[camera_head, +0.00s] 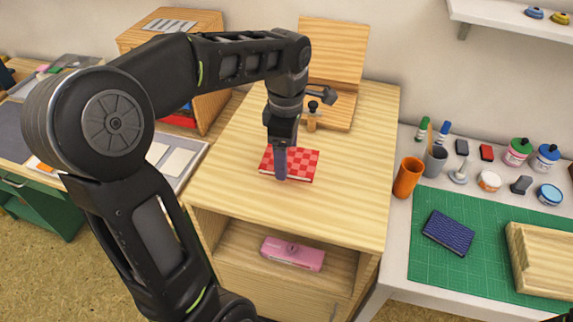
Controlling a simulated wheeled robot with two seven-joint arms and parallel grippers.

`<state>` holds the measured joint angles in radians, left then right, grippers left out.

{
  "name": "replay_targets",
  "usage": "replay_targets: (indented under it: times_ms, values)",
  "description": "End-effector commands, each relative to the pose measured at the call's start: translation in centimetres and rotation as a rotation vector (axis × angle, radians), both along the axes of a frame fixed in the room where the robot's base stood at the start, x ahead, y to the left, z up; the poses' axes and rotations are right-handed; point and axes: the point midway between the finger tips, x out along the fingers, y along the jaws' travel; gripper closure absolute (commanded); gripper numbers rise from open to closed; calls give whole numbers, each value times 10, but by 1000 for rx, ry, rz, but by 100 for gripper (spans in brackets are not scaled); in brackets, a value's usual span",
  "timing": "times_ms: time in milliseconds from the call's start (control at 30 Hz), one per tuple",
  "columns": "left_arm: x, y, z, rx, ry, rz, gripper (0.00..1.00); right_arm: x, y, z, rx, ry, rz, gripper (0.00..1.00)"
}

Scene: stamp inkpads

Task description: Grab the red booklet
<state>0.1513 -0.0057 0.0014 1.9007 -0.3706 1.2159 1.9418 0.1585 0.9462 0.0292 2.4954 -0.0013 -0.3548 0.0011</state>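The red booklet (303,163), with a checkered cover, lies flat on the light wooden top of a cabinet (350,200). My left gripper (281,178) points straight down at the left part of the booklet and hides some of its cover. Its fingers line up as one narrow shape, so their opening does not show. I cannot tell whether the fingertips touch the booklet.
Behind the booklet stands a wooden stand with a small dark-topped device (312,112). A pink box (292,253) sits on the shelf below. At right, a white table holds an orange cup (408,178), a blue booklet (448,232) on a green mat (425,262), and several inkpads and bottles.

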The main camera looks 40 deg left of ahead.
Motion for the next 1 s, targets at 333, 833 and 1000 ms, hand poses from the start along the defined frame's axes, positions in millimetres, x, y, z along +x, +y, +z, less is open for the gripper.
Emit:
replay_targets:
  times_ms: [333, 833, 1000]
  values:
    - [0, 0, 50, -1, -1, 1, 67, 0, 0, -2, 0, 0, 0, 71]
    - [0, 0, 52, -1, 0, 1, 67, 0, 0, -2, 0, 0, 0, 71]
    - [0, 0, 52, -1, 0, 2, 67, 0, 0, -1, 0, 0, 0, 71]
